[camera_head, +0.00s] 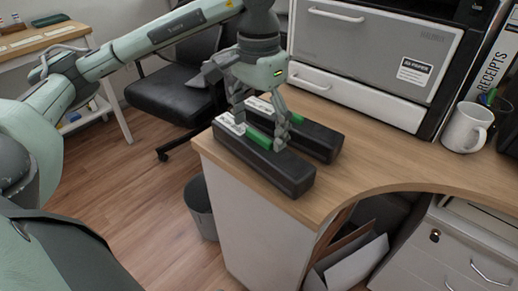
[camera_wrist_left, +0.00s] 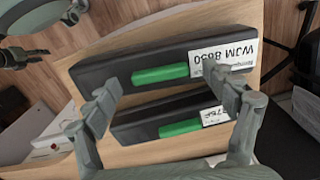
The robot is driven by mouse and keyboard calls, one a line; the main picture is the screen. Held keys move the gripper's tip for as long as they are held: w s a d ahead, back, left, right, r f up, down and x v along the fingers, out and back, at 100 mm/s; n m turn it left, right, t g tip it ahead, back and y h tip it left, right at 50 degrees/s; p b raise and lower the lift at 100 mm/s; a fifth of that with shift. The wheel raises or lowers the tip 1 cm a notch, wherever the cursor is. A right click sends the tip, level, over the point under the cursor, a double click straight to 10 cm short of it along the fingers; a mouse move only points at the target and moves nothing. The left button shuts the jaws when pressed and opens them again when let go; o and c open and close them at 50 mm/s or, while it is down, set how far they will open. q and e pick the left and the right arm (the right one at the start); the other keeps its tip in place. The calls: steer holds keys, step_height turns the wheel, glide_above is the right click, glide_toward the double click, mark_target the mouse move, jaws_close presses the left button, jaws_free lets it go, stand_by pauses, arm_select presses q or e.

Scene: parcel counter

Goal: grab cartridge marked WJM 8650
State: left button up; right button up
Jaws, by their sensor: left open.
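Two black cartridges with green handles and white labels lie side by side on the wooden counter. In the left wrist view the upper cartridge (camera_wrist_left: 120,60) has an upside-down label reading WJM 8650. It appears to be the front-left cartridge (camera_head: 290,178) in the head view. The second cartridge (camera_head: 322,143) lies just behind it; its label in the left wrist view (camera_wrist_left: 150,114) is partly hidden by a finger. My left gripper (camera_head: 260,126) is open over the front cartridge, fingers spread toward the two ends of its green handle. I cannot tell whether they touch it.
A grey printer (camera_head: 378,55) stands behind the cartridges on the counter (camera_head: 395,165). A white mug (camera_head: 466,127) stands at the right. The counter's left edge is close to the front cartridge. A black chair (camera_head: 172,95) and a grey bin (camera_head: 201,208) stand on the floor.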

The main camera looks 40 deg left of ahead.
arm_select(q)
steer(key=shift+f, duration=0.25)
steer(key=c, duration=1.8)
jaws_close()
steer(key=shift+r, duration=0.15)
